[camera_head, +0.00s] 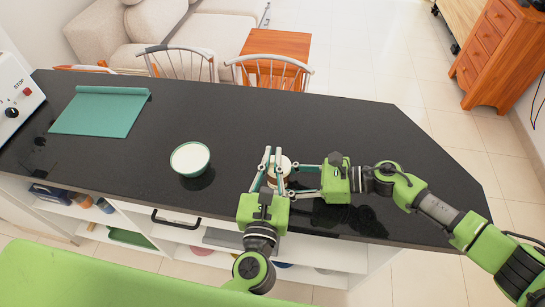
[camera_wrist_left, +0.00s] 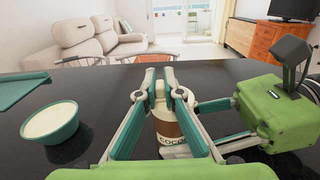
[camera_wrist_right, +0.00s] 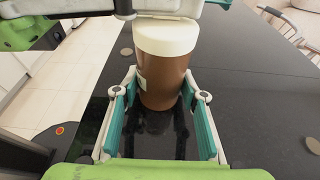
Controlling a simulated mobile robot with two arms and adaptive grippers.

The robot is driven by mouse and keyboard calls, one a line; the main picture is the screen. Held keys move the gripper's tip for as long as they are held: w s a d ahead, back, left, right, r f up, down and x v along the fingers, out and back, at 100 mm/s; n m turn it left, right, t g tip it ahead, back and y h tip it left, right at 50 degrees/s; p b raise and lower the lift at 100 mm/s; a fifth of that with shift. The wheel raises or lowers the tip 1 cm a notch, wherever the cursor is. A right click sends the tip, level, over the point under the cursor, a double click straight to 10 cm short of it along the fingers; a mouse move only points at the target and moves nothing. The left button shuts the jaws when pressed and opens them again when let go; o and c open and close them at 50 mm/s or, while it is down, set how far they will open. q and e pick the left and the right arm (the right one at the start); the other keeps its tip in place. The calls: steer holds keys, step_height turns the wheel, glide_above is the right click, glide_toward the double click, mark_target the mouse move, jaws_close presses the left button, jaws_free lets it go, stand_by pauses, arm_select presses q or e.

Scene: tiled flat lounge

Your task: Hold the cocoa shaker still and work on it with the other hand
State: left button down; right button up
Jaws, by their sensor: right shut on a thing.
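The cocoa shaker (camera_head: 285,164) stands upright on the dark counter, near its front edge. It has a brown body (camera_wrist_right: 164,80) and a cream lid (camera_wrist_right: 166,35), with part of a label showing in the left wrist view (camera_wrist_left: 171,141). My right gripper (camera_head: 284,179) comes from the right and is shut on the shaker's body, one finger on each side. My left gripper (camera_head: 272,152) is above the shaker at lid height. Its fingers (camera_wrist_left: 160,76) are a little apart, with the lid showing between them. Whether they touch the lid is unclear.
A green bowl with white contents (camera_head: 190,159) stands left of the shaker. Chairs (camera_head: 270,72) line the far side. The counter's right part is clear.

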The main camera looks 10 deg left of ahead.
mark_target(286, 165)
arm_select(q)
steer(key=shift+d, duration=1.7)
steer(key=c, duration=2.1)
jaws_free()
steer(key=shift+c, duration=0.2)
steer(key=shift+a+f, duration=0.1)
steer(key=s, duration=1.2)
steer(key=shift+d, duration=0.35)
